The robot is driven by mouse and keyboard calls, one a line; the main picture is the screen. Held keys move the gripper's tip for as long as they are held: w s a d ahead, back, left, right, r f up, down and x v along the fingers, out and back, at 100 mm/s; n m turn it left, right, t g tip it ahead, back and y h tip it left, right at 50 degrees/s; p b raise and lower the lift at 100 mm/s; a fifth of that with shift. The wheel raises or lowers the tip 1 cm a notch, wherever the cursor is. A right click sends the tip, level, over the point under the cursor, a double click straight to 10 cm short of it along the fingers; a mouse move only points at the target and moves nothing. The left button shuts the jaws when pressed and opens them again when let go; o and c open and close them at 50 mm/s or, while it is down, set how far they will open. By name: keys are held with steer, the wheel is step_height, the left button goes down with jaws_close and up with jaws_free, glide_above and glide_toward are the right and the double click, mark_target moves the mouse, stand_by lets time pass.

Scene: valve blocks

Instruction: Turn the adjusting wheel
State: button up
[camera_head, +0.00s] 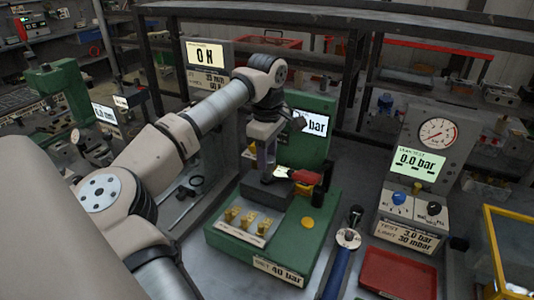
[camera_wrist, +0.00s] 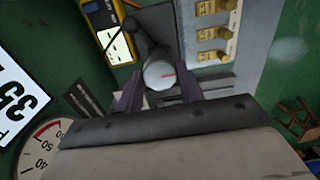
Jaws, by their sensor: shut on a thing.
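The adjusting wheel is most likely the small round grey knob (camera_wrist: 158,74) with a red line on its face, in the wrist view. A dark rod with a rounded end lies beside it. My gripper (camera_wrist: 158,92) has one purple finger on each side of the knob and is shut on it. In the head view my gripper (camera_head: 265,160) points down over the dark block on the green bench (camera_head: 225,240); the knob is hidden there. The bench's display (camera_head: 315,123) is partly covered by my arm and shows "bar". A plate on the bench front reads "SET 40 bar" (camera_head: 278,270).
Brass fittings (camera_head: 248,221) sit on a plate in front of my gripper. A red part (camera_head: 305,176) is close on its right. A dial gauge (camera_wrist: 45,140) shows in the wrist view. A leak-test unit (camera_head: 415,170) and a red tray (camera_head: 398,273) stand further right.

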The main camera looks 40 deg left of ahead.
steer(key=shift+r, duration=0.1)
stand_by(0.3)
steer(key=o, duration=1)
step_height(320, 180, up, 14)
steer(key=b, duration=0.1)
steer(key=shift+f, duration=0.2)
